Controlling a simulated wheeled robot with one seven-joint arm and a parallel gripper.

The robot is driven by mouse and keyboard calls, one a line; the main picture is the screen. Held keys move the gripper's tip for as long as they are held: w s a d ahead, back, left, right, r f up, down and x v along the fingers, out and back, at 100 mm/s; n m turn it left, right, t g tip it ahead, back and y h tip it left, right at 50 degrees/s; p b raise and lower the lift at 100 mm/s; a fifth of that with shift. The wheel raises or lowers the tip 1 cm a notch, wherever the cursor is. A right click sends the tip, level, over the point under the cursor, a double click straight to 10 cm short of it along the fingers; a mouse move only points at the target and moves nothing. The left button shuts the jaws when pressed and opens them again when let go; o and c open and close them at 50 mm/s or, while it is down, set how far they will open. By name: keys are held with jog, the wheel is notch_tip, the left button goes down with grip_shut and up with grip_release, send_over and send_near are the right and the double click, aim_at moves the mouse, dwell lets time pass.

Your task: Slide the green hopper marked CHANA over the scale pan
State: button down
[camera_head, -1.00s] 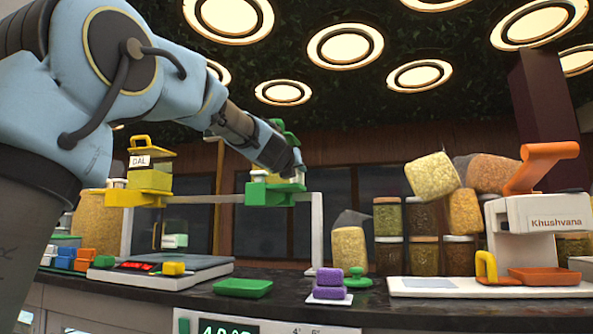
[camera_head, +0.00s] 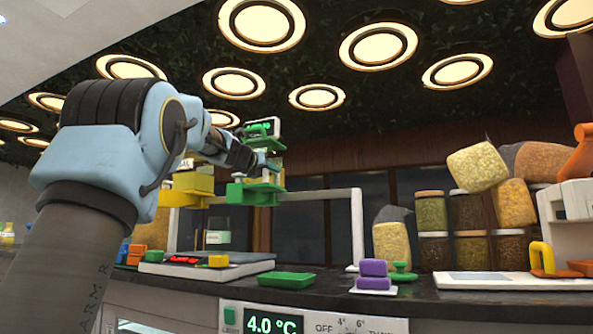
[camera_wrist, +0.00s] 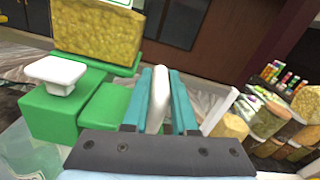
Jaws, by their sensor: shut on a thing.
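A white knob (camera_wrist: 56,72) sits on the bracket. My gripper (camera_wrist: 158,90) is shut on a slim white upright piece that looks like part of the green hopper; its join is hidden.
The yellow hopper stands just left of the green one, with a small gap. Jars (camera_head: 450,225) and a white machine (camera_head: 565,215) stand at right. The rail (camera_head: 325,193) is clear to the right.

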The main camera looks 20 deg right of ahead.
jog(key=w+a, duration=0.2)
jog(key=w+a+p, duration=0.1)
jog(key=w+a, duration=0.1)
jog(key=shift+w+a, duration=0.2)
jog(key=shift+a, duration=0.15)
jog(key=c, duration=0.8)
grip_release()
jog(key=shift+s+d, duration=0.1)
jog(key=shift+o, duration=0.2)
jog(key=b+v, duration=0.4)
jog(key=v, duration=0.7)
jog(key=shift+f, duration=0.1)
